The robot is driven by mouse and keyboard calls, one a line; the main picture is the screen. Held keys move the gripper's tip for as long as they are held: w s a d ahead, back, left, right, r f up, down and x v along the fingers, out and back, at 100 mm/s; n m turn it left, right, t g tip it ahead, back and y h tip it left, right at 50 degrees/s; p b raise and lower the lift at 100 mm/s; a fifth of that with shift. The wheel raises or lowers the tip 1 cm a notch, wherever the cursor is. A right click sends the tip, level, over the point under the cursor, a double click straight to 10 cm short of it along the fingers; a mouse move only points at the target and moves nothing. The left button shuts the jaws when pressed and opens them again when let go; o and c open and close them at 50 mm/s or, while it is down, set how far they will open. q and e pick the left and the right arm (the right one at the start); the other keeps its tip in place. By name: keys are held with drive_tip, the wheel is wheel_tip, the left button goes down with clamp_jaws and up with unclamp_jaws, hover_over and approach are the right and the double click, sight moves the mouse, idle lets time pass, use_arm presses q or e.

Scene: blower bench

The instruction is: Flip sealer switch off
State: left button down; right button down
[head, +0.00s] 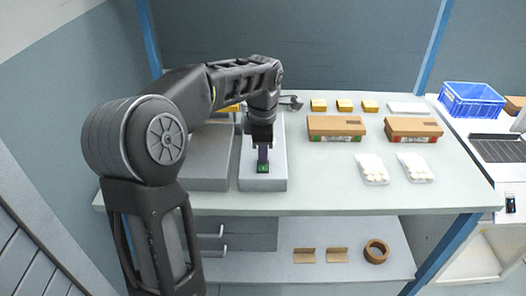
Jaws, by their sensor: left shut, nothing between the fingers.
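The switch (263,168) is a small green rocker in a dark housing on top of a light grey box (277,184), which looks like the sealer. My left arm reaches in from the left, and its gripper (263,153) points down over the switch. The fingers are shut with nothing between them. The fingertips are very close behind the switch; I cannot tell whether they touch it. The arm and gripper hide the back of the grey box. My right gripper is not in view.
A second grey box (208,160) stands left, partly behind my arm. To the right lie cardboard boxes (335,127), blister packs (372,168) and yellow blocks (343,105). A blue crate (472,100) is on the right side table. The bench's front right is clear.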

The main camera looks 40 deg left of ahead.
use_arm(q)
drive_tip(key=shift+f, duration=0.25)
drive_tip(key=shift+s+d+f, duration=0.1)
drive_tip(key=shift+s, duration=0.05)
drive_tip(key=shift+s+d, duration=0.2)
drive_tip(key=shift+s, duration=0.05)
drive_tip(key=shift+s+d, duration=0.2)
drive_tip(key=shift+s, duration=0.05)
